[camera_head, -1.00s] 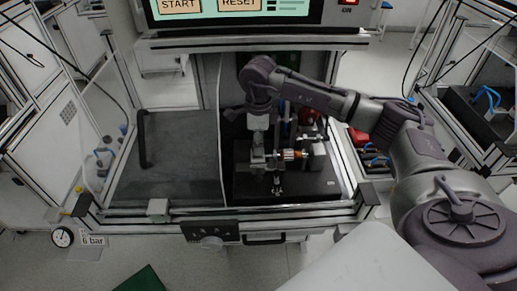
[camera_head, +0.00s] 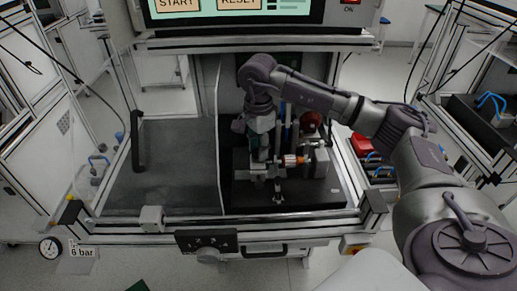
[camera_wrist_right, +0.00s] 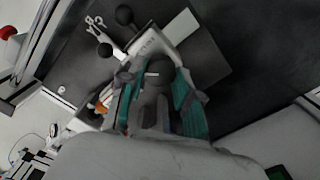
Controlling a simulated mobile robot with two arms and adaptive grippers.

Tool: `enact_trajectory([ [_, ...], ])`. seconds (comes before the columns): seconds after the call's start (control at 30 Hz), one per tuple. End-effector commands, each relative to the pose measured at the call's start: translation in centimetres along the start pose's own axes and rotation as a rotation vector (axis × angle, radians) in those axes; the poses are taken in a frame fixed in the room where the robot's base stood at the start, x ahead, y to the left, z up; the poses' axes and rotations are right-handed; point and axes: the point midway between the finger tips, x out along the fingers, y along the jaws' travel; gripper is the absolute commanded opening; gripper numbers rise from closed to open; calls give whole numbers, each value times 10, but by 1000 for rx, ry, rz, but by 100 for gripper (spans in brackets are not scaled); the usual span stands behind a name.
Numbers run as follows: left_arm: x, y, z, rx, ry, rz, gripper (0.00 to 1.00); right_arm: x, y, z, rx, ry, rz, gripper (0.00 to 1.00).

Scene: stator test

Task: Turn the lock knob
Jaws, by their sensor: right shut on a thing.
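My right gripper (camera_head: 258,150) reaches down from above onto the test fixture inside the machine. In the right wrist view its two teal-padded fingers (camera_wrist_right: 158,100) are closed around a grey knob with a light slot line on top, which looks like the lock knob (camera_wrist_right: 158,72). In the head view the fingers and fixture hide the knob. An orange-copper stator part (camera_head: 292,160) lies on the fixture just right of the gripper; a bit of orange shows beside the fingers in the wrist view (camera_wrist_right: 105,95). My left gripper is not in view.
A black base plate (camera_head: 300,195) carries the fixture. Black ball-ended levers (camera_wrist_right: 124,15) stand near the fingers. A screen (camera_head: 240,10) hangs above. A dial panel (camera_head: 207,240) sits at the front.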

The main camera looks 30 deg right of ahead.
Motion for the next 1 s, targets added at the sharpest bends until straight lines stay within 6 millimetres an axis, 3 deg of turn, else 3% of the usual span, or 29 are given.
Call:
enact_trajectory([
  [0.47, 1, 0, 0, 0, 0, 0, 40, -1, 0, 0, -15, -1, -1, 0],
  [0.5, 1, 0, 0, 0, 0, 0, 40, -1, 0, 0, -15, -1, -1, 35],
  [0.63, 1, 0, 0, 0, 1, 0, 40, -1, 0, 0, -15, -1, -1, 57],
  [1.0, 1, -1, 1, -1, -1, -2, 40, -4, 0, 0, -15, -1, -1, 59],
])
